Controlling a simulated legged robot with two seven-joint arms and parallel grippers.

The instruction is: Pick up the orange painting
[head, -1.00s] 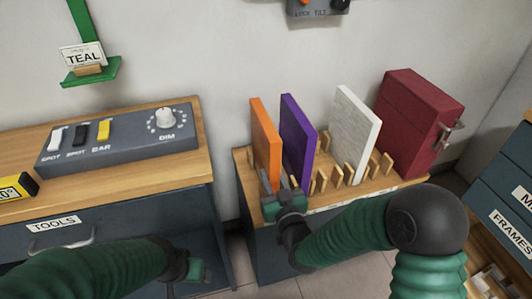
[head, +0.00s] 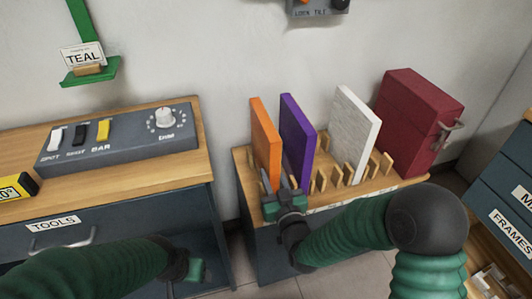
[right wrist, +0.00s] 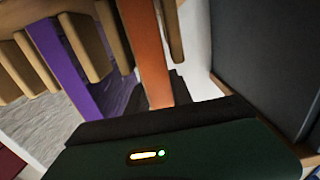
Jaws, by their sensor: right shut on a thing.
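The orange painting (head: 264,141) stands upright on edge in a slotted wooden rack, at the left end of the row. My right gripper (head: 275,182) is at its lower front edge. In the right wrist view the orange painting (right wrist: 148,60) runs down between the dark fingers, and the gripper is shut on it. The fingertips are partly hidden there. My left gripper (head: 197,271) is low in front of the tools drawer, away from the painting. Its fingers are too unclear to read.
A purple painting (head: 297,143) stands close right of the orange one. A white painting (head: 354,130) and a red case (head: 415,120) stand farther right. Wooden pegs (head: 322,180) separate the slots. A control box (head: 120,140) sits on the left cabinet.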

